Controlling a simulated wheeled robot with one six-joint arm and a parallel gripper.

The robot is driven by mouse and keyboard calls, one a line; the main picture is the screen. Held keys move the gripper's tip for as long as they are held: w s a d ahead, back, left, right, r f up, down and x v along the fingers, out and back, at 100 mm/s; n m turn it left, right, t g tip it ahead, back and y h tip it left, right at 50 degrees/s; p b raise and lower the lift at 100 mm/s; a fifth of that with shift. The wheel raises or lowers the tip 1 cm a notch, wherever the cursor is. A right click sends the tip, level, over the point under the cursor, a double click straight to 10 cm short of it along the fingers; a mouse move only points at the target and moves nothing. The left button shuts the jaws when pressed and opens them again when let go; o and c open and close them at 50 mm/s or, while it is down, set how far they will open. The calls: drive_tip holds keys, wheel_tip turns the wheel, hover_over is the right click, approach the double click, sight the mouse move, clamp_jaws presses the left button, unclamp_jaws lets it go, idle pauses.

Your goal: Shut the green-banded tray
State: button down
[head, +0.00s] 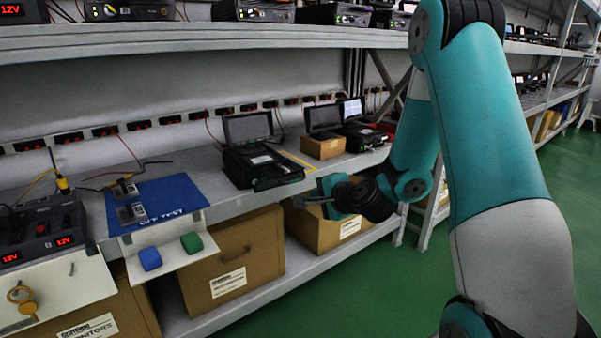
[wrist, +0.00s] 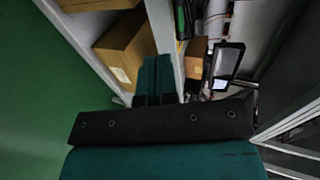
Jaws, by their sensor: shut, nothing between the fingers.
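I cannot make out a tray with a clear green band in either view. My gripper (head: 308,200) is shut and empty. It is right of the bracket, apart from it, in front of the lower shelf's cardboard boxes, pointing left. In the wrist view my gripper (wrist: 153,78) shows against the shelf edge and a cardboard box.
A blue mat (head: 180,194) with small metal parts lies on the bench. A black case (head: 262,168) stands open-lidded near the front edge. Cardboard boxes (head: 205,278) fill the lower shelf. Green floor (head: 350,300) is free in front. An upper shelf (head: 180,36) overhangs the bench.

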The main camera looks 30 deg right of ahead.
drive_tip(key=w+f+p, duration=0.1)
drive_tip(key=w+p, duration=0.3)
drive_tip(key=w, duration=0.4)
drive_tip(key=shift+w+d, duration=0.15)
drive_tip(key=shift+w, duration=0.05)
